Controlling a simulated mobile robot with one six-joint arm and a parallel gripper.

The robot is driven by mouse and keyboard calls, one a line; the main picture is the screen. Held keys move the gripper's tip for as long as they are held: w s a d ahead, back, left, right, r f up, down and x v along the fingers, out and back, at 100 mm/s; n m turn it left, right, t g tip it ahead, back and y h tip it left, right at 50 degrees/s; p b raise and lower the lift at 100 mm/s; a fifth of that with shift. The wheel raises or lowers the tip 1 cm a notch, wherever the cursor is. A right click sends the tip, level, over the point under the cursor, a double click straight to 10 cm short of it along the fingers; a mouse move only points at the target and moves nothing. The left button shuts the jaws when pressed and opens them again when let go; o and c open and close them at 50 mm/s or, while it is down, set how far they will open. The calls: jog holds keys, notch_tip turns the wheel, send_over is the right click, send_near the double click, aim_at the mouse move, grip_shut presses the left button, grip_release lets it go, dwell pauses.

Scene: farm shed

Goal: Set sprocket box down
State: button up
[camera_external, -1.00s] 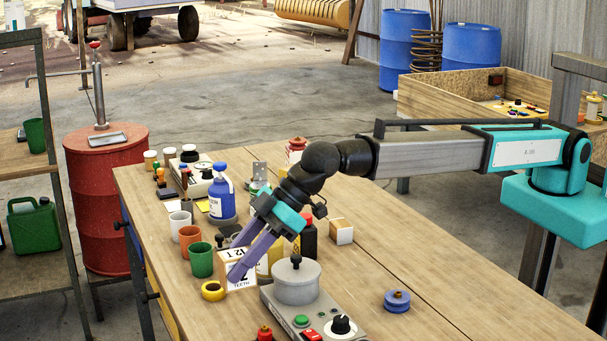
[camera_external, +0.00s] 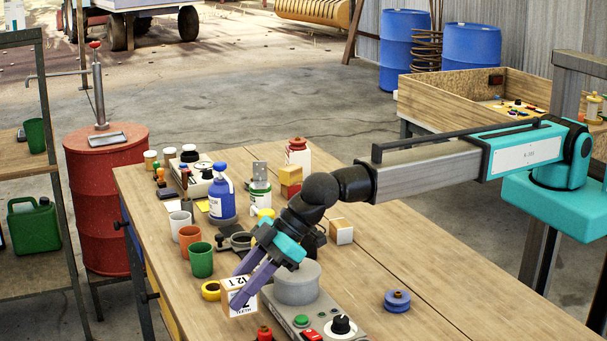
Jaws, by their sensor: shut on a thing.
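The sprocket box (camera_external: 245,309), tan with a white label reading "12 T" and "TEETH", is at the near left of the workbench (camera_external: 390,262). My gripper (camera_external: 238,288) reaches down to it from the upper right, its two purple fingers shut on the box. One finger crosses the front label and hides part of it. I cannot tell whether the underside of the box touches the bench top.
A grey device with buttons (camera_external: 305,315) stands close on the right. A blue spool (camera_external: 397,301) sits farther right, with clear bench around it.

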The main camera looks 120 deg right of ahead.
jog(key=shift+f+p, duration=0.45)
jog(key=shift+f, duration=1.3)
jog(key=shift+f, duration=0.2)
jog(key=o, duration=1.2)
jog(key=shift+r, duration=0.2)
jog(key=b+v, duration=0.2)
jog(key=v, duration=1)
jog(key=shift+b, duration=0.35)
jog(key=shift+f, duration=0.1)
jog(key=shift+p+x, duration=1.25)
jog(key=shift+x, duration=4.3)
